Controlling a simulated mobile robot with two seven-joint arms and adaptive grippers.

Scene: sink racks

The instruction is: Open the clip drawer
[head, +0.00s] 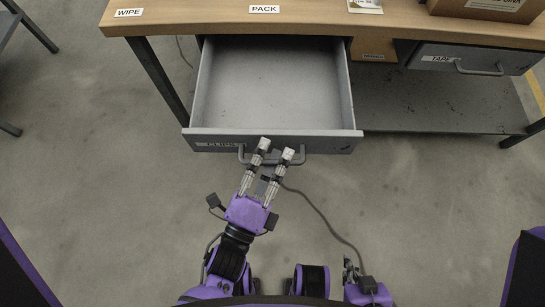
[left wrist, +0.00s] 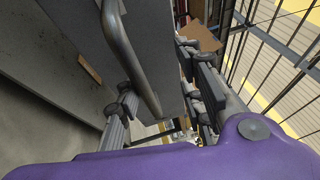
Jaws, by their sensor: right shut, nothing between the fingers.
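The clip drawer (head: 262,141) is grey, labelled CLIPS, and stands pulled far out under the bench; its inside is empty. Its grey bar handle (head: 243,155) runs along the front and also shows large in the left wrist view (left wrist: 130,55). My left gripper (head: 276,149) is at the handle with its two fingers apart, not closed on the bar. In the left wrist view the bar lies between the fingers, nearer the left one. My right gripper (head: 350,270) is low at the bottom of the head view, away from the drawer, small and partly hidden.
The wooden bench top (head: 330,22) carries WIPE and PACK labels and a box (head: 490,8) at the right. A TAPE drawer (head: 470,60) sits shut at the right, above a grey shelf (head: 430,105). A bench leg (head: 158,80) stands left of the clip drawer.

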